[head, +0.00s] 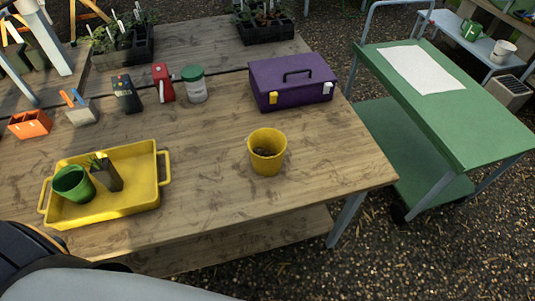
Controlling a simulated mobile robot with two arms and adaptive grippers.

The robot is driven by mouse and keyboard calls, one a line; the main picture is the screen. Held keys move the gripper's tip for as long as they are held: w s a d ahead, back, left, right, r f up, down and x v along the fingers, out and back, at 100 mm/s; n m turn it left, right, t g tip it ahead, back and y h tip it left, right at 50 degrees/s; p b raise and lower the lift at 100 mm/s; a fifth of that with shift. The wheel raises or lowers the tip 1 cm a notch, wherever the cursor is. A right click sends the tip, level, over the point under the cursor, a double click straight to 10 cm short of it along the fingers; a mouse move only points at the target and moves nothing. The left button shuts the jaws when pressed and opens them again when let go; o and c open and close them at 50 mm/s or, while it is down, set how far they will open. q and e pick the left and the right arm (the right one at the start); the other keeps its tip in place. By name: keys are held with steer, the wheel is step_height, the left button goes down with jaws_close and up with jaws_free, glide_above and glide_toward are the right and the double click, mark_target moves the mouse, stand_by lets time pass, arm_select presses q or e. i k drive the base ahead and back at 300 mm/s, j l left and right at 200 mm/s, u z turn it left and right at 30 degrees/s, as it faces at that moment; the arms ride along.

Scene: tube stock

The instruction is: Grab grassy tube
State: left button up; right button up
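A dark square tube (108,175) with a little green growth at its top stands in the yellow tray (140,204) at the left of the wooden table. It looks tilted in this view; I cannot tell whether it leans. A green pot (73,184) is right beside it on its left, close or touching. Neither of my grippers is in view. Only part of my own body shows at the bottom left.
A yellow pot (267,152) with soil stands mid-table. A purple toolbox (291,81), a green-lidded jar (194,84), a red item (163,83), a dark device (126,94) and an orange box (30,124) line the back. A green trolley (450,115) stands right. The table front is clear.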

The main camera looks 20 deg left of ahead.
mark_target(103, 169)
steer(key=u, duration=1.95)
